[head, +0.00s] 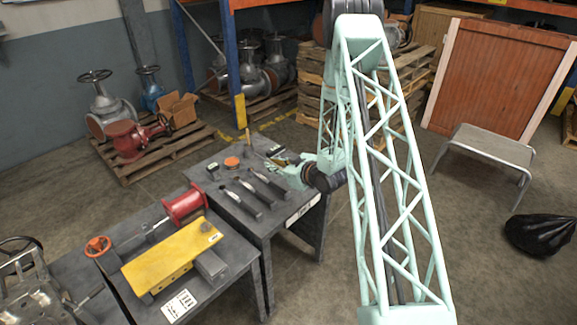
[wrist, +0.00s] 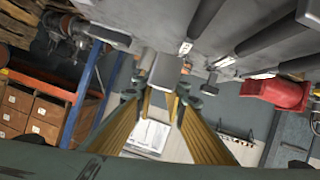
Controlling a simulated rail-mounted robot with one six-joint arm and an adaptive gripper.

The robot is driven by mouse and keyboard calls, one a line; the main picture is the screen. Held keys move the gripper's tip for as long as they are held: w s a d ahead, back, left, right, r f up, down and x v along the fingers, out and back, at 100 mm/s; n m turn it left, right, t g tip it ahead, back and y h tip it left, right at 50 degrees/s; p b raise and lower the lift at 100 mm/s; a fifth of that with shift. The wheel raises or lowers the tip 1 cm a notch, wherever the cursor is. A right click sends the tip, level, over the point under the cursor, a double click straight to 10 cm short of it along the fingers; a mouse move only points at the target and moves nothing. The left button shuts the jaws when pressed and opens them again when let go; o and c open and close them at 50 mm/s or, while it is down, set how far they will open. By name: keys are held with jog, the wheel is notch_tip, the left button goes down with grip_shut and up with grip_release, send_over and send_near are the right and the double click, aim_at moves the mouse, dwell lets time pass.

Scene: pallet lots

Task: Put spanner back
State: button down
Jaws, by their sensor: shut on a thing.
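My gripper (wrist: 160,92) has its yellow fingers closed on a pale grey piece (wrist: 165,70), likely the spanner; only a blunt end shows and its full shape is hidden. In the head view my gripper (head: 277,160) is low over the far right part of the dark tool table (head: 226,172), small and partly hidden by my own arm. Several dark-handled tools with pale labels lie side by side on this table, one of them at the near left (head: 241,205). They also show at the top of the wrist view (wrist: 265,38). I cannot tell whether the held piece touches the table.
An orange disc (head: 232,162) and a small upright yellow-brown stick (head: 248,136) are on the tool table. A nearer bench holds a yellow block (head: 170,258) and a red flanged spool (head: 186,203). Valves on a pallet (head: 150,155) stand behind. A blue rack post (head: 232,70) rises beyond.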

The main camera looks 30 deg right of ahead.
jog(key=s+d, duration=0.2)
jog(key=d, duration=0.4)
jog(key=shift+d+f+b, duration=0.25)
jog(key=shift+f+b, duration=0.15)
jog(key=shift+f, duration=0.2)
jog(key=shift+f+b, duration=0.9)
jog(key=shift+f, duration=2.3)
jog(key=shift+f+b, duration=0.45)
jog(key=shift+f, duration=0.15)
jog(key=c, duration=2.5)
grip_release()
jog(key=shift+c, duration=0.2)
jog(key=shift+s, duration=0.15)
jog(key=v, duration=1.1)
jog(key=shift+d+r, duration=0.1)
jog(key=shift+s+r, duration=0.15)
jog(key=shift+s, duration=0.15)
